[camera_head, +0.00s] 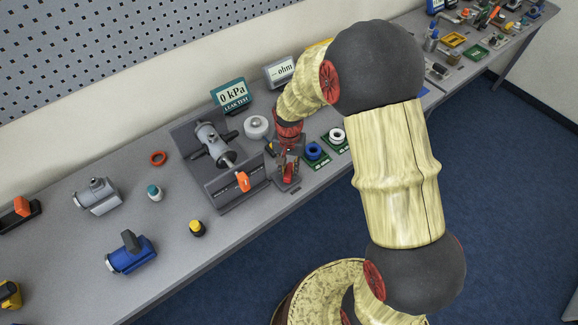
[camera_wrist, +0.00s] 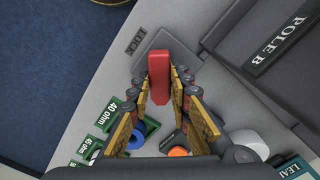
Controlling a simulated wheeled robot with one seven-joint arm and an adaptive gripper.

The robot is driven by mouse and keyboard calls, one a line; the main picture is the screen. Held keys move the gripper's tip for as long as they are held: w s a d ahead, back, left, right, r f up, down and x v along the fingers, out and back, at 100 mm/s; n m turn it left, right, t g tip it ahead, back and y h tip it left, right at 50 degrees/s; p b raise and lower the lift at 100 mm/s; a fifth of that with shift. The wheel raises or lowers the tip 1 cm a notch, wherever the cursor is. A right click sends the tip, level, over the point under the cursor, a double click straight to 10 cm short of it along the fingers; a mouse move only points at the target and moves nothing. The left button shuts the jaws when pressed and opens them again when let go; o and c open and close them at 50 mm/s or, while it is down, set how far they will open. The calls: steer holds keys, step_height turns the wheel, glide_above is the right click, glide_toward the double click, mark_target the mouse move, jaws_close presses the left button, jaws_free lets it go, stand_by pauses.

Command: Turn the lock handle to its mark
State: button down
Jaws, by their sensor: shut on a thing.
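The lock handle is a red upright bar (camera_wrist: 159,70) on a grey base plate (camera_wrist: 190,62) in the wrist view. Its red shows small in the head view (camera_head: 289,172), on the table near the front edge. My gripper (camera_wrist: 161,85) is around the handle from above, a finger on each side, shut on it. In the head view my gripper (camera_head: 288,160) hides most of the lock. A small plate lettered LOCK (camera_wrist: 135,40) lies beside the base. I cannot make out the handle's mark.
The grey POLE B fixture (camera_wrist: 265,55) stands close beside the lock; its grey pipe part (camera_head: 213,143) and orange handle (camera_head: 242,181) show in the head view. A blue ring (camera_head: 313,151) and white ring (camera_head: 337,135) sit on green mats at right. A white cylinder (camera_head: 256,127) stands behind.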

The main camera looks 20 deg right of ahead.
mark_target(289, 170)
steer(key=n+p, duration=0.1)
steer(key=n, duration=0.4)
steer(key=shift+r+n+p, duration=0.1)
steer(key=shift+n+p, duration=0.2)
steer(key=shift+p, duration=0.1)
steer(key=shift+n+p, duration=0.5)
steer(key=shift+n, duration=1.6)
steer(key=c, duration=1.6)
jaws_free()
steer(key=shift+c, duration=0.2)
step_height(289, 170, up, 12)
